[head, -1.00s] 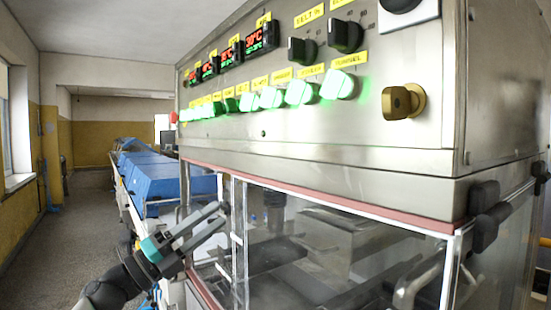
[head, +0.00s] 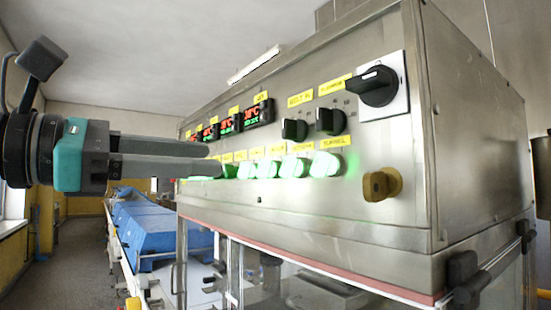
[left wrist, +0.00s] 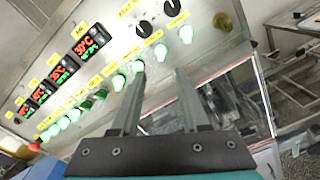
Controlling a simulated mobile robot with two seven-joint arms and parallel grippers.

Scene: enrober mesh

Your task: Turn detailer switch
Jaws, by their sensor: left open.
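A row of green-lit switches (head: 293,167) runs along the front of the steel control panel, each under a yellow label. The rightmost label reads TUNNEL; I cannot read which one says detailer. My left gripper (head: 214,159) is open and empty, in front of the left part of the row, hiding several switches. In the left wrist view the gripper (left wrist: 160,74) has its fingers apart, pointing at the panel. Its left fingertip overlaps the view just below a lit switch (left wrist: 138,66); I cannot tell whether they touch. My right gripper is not in view.
Above the row are red displays (head: 258,112), two small black knobs (head: 294,130) and a large black rotary switch (head: 379,86). A brass-coloured knob (head: 381,184) sticks out at the right. Blue covers (head: 150,232) line the conveyor at the left.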

